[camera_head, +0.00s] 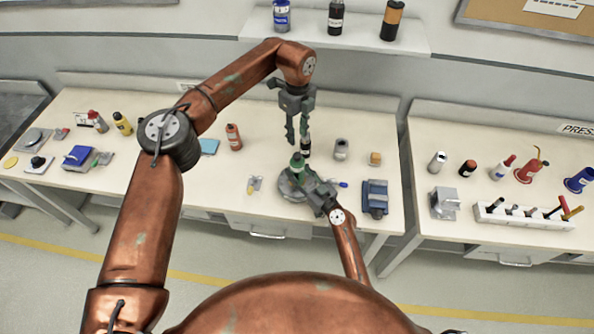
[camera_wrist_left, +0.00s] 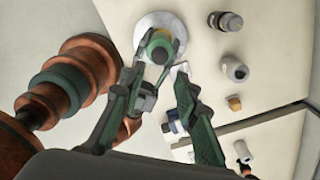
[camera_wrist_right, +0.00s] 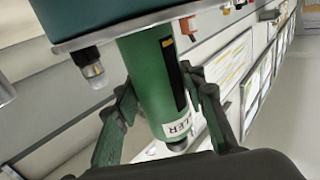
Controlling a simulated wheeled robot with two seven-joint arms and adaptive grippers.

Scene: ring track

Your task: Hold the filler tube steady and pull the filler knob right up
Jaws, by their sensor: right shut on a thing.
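The green filler tube (camera_head: 297,163) stands on a round grey base on the bench in the head view. My right gripper (camera_head: 307,180) is shut on its side. In the right wrist view the tube (camera_wrist_right: 150,80), with a dark stripe and white label, is between the fingers of that gripper (camera_wrist_right: 160,98). My left gripper (camera_head: 296,137) is open and empty above and behind the tube. Its fingers (camera_wrist_left: 160,72) are spread, apart from the knob.
A dark-capped bottle (camera_head: 306,149) stands close behind the tube. A grey canister (camera_head: 341,149), a small orange block (camera_head: 375,158) and a blue vise-like device (camera_head: 375,197) are to the right. A red bottle (camera_head: 234,137) is to the left.

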